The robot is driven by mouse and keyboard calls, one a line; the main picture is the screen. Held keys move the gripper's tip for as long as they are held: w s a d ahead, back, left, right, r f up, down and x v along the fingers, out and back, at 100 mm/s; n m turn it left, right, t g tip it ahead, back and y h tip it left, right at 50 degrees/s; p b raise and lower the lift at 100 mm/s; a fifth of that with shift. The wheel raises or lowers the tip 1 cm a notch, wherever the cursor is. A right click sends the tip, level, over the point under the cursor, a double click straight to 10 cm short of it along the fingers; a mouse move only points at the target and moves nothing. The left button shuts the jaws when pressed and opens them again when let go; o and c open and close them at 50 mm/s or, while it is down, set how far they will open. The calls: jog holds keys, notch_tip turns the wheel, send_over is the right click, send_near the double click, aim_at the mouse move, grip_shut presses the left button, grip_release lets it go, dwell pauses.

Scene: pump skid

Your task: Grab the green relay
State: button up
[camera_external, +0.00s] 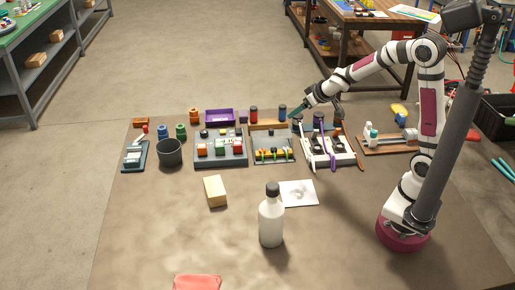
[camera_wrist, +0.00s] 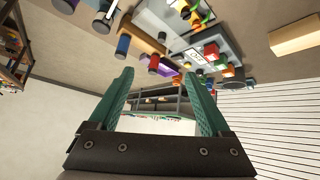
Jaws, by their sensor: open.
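A grey panel (camera_external: 232,161) carries several small coloured blocks in red, green and white, left of the table's middle at the back. A small green block, apparently the green relay (camera_external: 222,141), sits among them; its exact outline is too small to tell. My gripper (camera_external: 297,115) is open and empty, above the back of the table and to the right of that panel. Its two teal fingers stand apart in the wrist view (camera_wrist: 159,76).
Beside the panel are a terminal board (camera_external: 273,158) and a white rack with upright levers (camera_external: 343,162). A dark cup (camera_external: 170,153), purple bin (camera_external: 219,115) and several spools stand nearby. The front left is mostly clear.

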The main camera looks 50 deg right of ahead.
jog(key=w+a+f+n+t+y, duration=0.2)
jog(key=w+f+n+y, duration=0.1)
jog(key=w, duration=0.5)
jog(key=n+y, duration=0.5)
jog(key=y, duration=0.1)
send_near(223, 144)
jog(key=shift+t, duration=0.3)
jog(key=w+a, duration=0.1)
jog(key=w+a+f, duration=0.1)
jog(key=w+a, duration=0.1)
jog(key=shift+w+a+f, duration=0.3)
jog(key=shift+w+a, duration=0.05)
jog(key=shift+a, duration=0.05)
jog(key=x, duration=0.4)
jog(key=d+f+x, duration=0.1)
jog(key=x, duration=0.1)
jog(key=shift+a+f, duration=0.1)
grip_shut()
